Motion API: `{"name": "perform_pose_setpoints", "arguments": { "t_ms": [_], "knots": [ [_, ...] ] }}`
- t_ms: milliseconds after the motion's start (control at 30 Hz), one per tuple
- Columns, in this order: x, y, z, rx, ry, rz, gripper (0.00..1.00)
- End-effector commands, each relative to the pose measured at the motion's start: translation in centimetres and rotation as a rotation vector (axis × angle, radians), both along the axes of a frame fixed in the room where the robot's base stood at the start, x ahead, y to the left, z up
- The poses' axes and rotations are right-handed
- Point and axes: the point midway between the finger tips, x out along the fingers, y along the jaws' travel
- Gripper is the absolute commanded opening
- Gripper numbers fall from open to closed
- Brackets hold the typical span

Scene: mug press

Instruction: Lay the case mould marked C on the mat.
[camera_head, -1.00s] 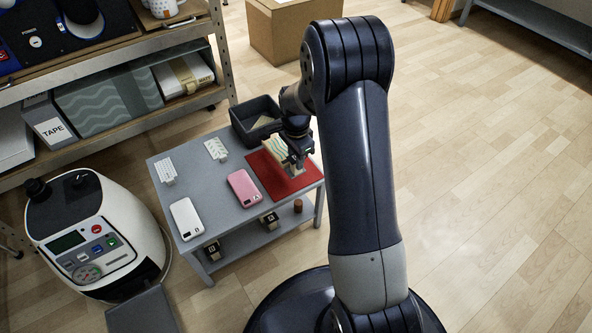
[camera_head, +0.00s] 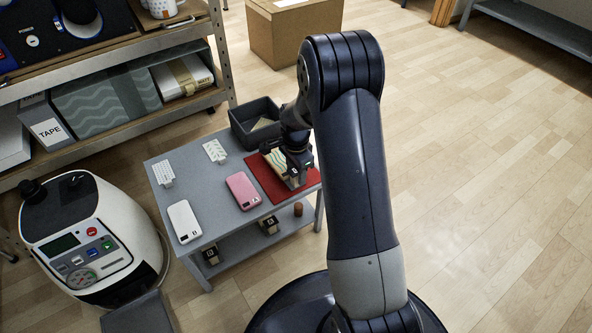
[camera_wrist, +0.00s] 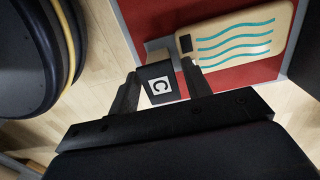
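The mould marked C shows its dark block with a white C label (camera_wrist: 160,86) between the fingers of my gripper (camera_wrist: 162,92) in the wrist view. A tan, case-shaped slab with teal waves (camera_wrist: 240,35) and a dark square opening extends just beyond it; the exact join is hard to see. In the head view the wavy slab (camera_head: 277,157) is over the red mat (camera_head: 257,176), at the right of the small grey table. My gripper (camera_head: 296,172) is there too, partly hidden by my arm. Whether the slab touches the mat is unclear.
A dark bin (camera_head: 243,134) stands at the table's back. Two more labelled blocks (camera_head: 269,225) sit on the lower shelf.

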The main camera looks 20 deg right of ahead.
Motion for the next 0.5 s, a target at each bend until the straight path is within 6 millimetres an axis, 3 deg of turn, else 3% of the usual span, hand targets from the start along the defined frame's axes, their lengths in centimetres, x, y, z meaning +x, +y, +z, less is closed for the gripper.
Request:
{"name": "perform_pose_setpoints", "arguments": {
  "t_ms": [267,500],
  "knots": [
    [0.0,0.0,0.3,0.000,-0.001,0.000,0.47],
    [0.1,0.0,4.1,0.000,-0.004,0.000,0.47]
  ]
}}
